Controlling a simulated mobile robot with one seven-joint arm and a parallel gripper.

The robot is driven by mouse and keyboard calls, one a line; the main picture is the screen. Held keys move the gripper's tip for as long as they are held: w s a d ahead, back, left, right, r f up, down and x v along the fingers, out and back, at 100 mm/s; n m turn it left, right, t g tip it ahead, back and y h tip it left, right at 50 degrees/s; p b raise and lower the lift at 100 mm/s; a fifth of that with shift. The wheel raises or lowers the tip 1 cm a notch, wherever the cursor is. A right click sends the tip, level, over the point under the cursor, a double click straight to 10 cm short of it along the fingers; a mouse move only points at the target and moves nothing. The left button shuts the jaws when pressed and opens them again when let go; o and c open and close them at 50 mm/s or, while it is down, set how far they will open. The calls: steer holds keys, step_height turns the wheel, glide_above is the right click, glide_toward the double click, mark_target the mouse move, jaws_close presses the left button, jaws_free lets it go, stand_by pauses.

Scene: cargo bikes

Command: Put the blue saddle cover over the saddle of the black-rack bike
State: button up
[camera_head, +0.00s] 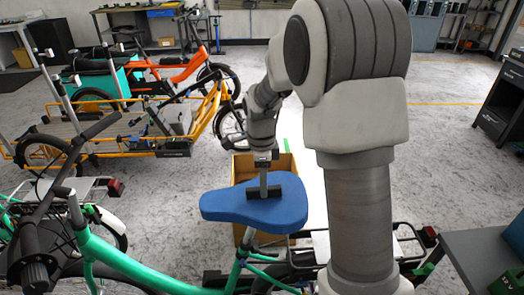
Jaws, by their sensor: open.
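A blue saddle-shaped piece (232,204) sits at the top of the seat post of the green bike (135,265) in the foreground. It looks like the blue saddle cover lying over the saddle; no bare saddle shows there, and I cannot tell how far down it fits. That bike has a black rear rack (408,232) with a red light, partly hidden by my arm. My gripper (265,191) is open, pointing down at the rear top of the blue piece. I cannot tell whether it touches.
An open cardboard box (240,166) stands behind the saddle. Another bike with a pale rack (75,187) is at left. Yellow (125,143) and orange (180,68) cargo bikes stand farther back. A dark table (475,262) is at lower right.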

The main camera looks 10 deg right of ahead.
step_height(320, 180, up, 14)
steer(key=p, duration=0.1)
steer(key=s+r+n+t, duration=0.1)
steer(key=s+r+n, duration=0.4)
steer(key=s, duration=0.1)
steer(key=s+n+t, duration=0.4)
steer(key=s+n, duration=1.1)
steer(key=s, duration=0.2)
steer(key=shift+s+f+t, duration=0.2)
steer(key=shift+f+t, duration=0.1)
steer(key=shift+f, duration=0.15)
